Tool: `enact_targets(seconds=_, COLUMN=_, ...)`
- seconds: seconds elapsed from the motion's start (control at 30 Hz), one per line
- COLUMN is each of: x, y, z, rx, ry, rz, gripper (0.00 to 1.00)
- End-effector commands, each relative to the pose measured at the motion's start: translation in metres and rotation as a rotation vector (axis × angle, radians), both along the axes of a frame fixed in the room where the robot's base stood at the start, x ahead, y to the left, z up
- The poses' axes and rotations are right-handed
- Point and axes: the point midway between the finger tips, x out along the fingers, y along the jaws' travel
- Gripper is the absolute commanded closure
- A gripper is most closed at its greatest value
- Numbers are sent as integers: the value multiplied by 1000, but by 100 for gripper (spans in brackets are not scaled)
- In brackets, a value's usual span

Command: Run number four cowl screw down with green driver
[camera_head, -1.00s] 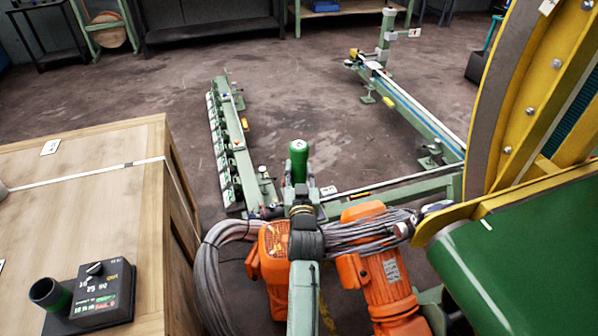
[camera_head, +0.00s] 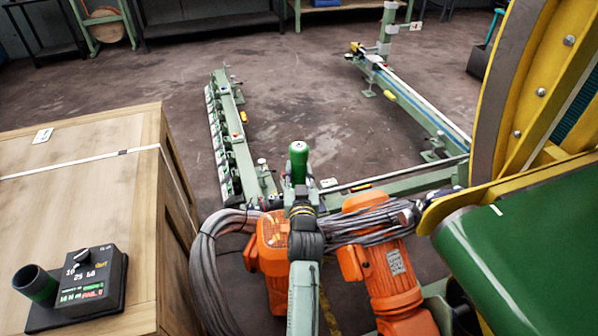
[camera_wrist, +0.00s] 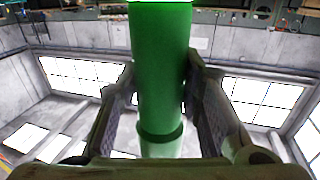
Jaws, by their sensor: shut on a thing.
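The driver's lower end and tip are hidden in both views. No cowl screw can be picked out, and no number four mark is readable on a cowl.
A wooden crate (camera_head: 120,180) stands at left, with a black control box (camera_head: 92,280) and a dark cup (camera_head: 36,283) on top. Orange motors (camera_head: 385,268) with grey cable lie close below my gripper. Green rails (camera_head: 230,140) and a yellow-green machine (camera_head: 510,250) flank bare floor.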

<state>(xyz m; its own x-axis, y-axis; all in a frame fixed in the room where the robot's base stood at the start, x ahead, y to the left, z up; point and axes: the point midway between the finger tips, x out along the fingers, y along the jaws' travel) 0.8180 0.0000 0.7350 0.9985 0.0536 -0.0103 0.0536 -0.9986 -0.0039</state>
Motion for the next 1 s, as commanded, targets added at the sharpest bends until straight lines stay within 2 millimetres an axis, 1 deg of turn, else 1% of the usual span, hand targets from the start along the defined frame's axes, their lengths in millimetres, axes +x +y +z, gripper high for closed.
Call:
enact_targets(seconds=0.03, x=0, y=0, z=-4, rx=0, ry=-8, rz=0, gripper=100)
enact_targets(seconds=0.1, x=0, y=0, z=0, rx=0, ry=-9, rz=0, gripper=100)
enact_targets(seconds=0.27, x=0, y=0, z=0, rx=0, ry=-9, rz=-1, gripper=100)
enact_targets(seconds=1.0, x=0, y=0, z=-8, rx=0, ry=-8, rz=-1, gripper=100)
